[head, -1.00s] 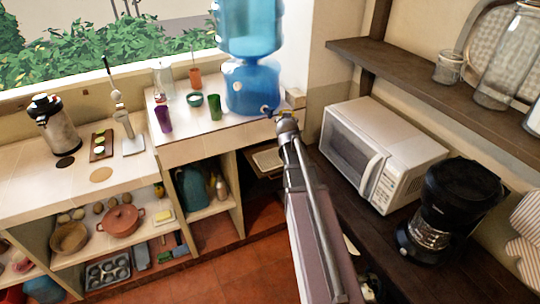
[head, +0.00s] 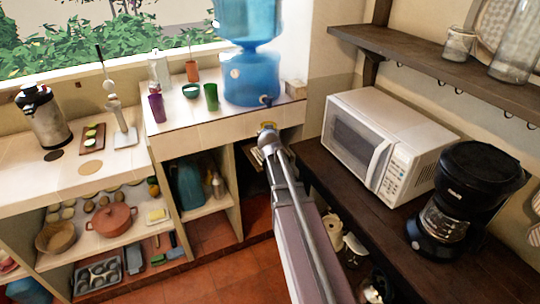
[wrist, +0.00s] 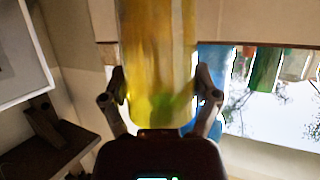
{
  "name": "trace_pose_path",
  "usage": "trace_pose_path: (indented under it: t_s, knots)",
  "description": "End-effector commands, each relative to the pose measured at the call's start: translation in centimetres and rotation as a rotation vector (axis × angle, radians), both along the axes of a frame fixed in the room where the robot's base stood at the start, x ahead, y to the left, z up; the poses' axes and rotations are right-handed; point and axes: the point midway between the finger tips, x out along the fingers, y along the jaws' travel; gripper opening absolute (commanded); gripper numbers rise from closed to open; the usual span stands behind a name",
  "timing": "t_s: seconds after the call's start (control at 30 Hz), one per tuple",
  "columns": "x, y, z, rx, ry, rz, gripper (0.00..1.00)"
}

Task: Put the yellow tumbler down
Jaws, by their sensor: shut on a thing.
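The yellow tumbler (wrist: 157,60) is see-through and fills the upper middle of the wrist view. My gripper (wrist: 162,98) is shut on it, one finger on each side. In the head view only a small yellow part of the tumbler (head: 267,125) shows past the end of my gripper (head: 268,134), in front of the tiled counter's front face near its right end. My arm hides the rest of it. I cannot tell the gap between tumbler and counter.
The tiled counter (head: 190,138) holds a blue water dispenser (head: 250,80), a green tumbler (head: 211,97), a purple tumbler (head: 157,107) and a green bowl (head: 192,91). A white microwave (head: 375,140) and black coffee maker (head: 465,200) stand on the dark shelf to the right.

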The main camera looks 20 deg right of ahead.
Motion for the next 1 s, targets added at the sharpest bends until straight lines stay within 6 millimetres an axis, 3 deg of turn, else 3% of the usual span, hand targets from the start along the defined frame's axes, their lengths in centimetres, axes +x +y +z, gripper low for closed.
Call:
trace_pose_path:
  t_s: [0.03,0.1,0.4,1.0]
  knots:
    - [0.2,0.4,-1.4,0.000,-0.001,0.005,0.19]
    - [0.3,1.0,-2.3,0.000,-0.001,0.011,0.19]
    - [0.9,2.8,-5.1,-0.001,-0.003,0.029,0.19]
    - [1.1,3.4,-5.5,-0.001,-0.003,0.035,0.19]
